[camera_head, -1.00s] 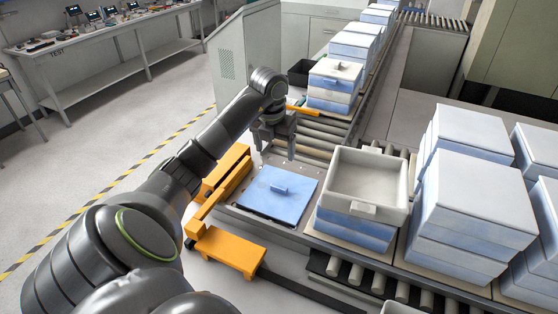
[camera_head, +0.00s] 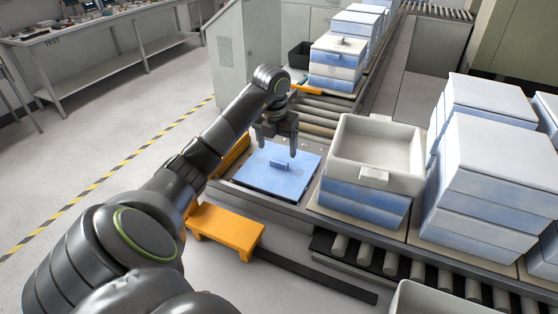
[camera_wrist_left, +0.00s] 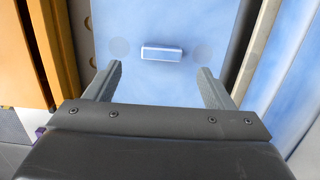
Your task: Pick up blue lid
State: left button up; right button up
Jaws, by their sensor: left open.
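The blue lid (camera_head: 262,172) lies flat on a grey platform beside the roller conveyor. It has a small raised handle (camera_head: 281,163) near its middle. My left gripper (camera_head: 277,148) is open and empty above the lid's far part, pointing down. In the left wrist view the lid (camera_wrist_left: 150,22) fills the middle, and its handle (camera_wrist_left: 162,53) lies ahead of and between the open fingertips of my left gripper (camera_wrist_left: 160,78), apart from them. My right gripper is not in view.
An open white tray (camera_head: 375,145) on blue boxes stands just right of the lid. Tall stacks of white and blue boxes (camera_head: 485,180) are farther right. An orange step (camera_head: 225,230) stands at the front left. A grey cabinet (camera_head: 240,60) is behind.

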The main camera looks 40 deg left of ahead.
aim_at(279, 160)
pick_arm(q)
jog(key=shift+f, duration=0.3)
jog(key=shift+f+b, duration=0.35)
jog(key=shift+b, duration=0.25)
jog(key=shift+w+f+b, duration=0.25)
jog(key=shift+f+b, duration=0.6)
jog(key=shift+f, duration=0.15)
jog(key=shift+w+f+p, duration=0.2)
jog(key=shift+f+p, duration=0.35)
jog(key=shift+f, duration=0.35)
jog(key=c, duration=1.4)
jog(key=shift+r, duration=0.1)
jog(key=shift+c, duration=0.2)
